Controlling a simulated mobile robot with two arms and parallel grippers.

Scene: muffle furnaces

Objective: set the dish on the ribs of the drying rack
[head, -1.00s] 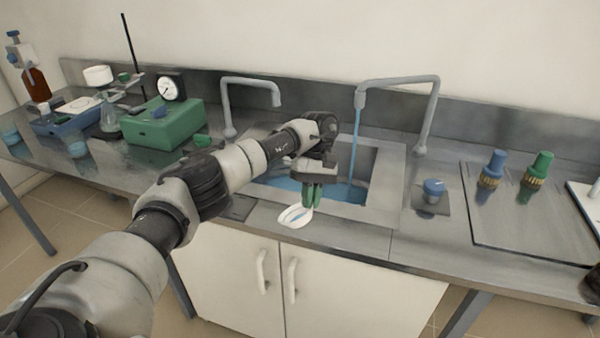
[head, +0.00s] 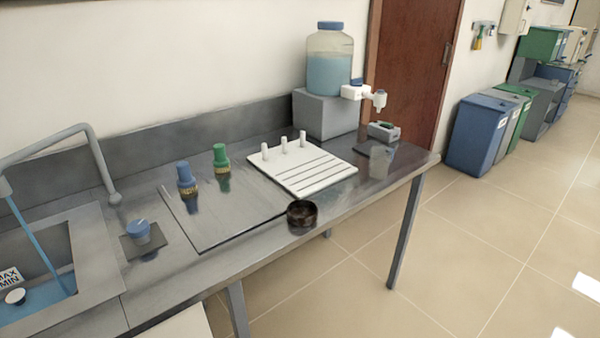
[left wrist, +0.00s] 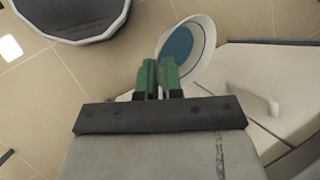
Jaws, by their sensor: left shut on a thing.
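The white dish (left wrist: 202,35) with a blue inside shows in the left wrist view. My left gripper (left wrist: 158,68) has its green fingers shut on the dish's near rim, and floor tiles and a cabinet front lie below. The drying rack (head: 322,182) is a white board with raised ribs and several upright pegs, on the right part of the counter in the head view. Its ribs are bare. Neither the dish nor my left gripper is in the head view now. My right gripper is in no view.
A dark round bowl (head: 302,221) stands at the counter's front edge, close to the rack. Blue (head: 187,178) and green (head: 221,158) capped items stand left of it. A large water bottle (head: 330,75) sits on a grey block behind. The sink (head: 75,295) is at left.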

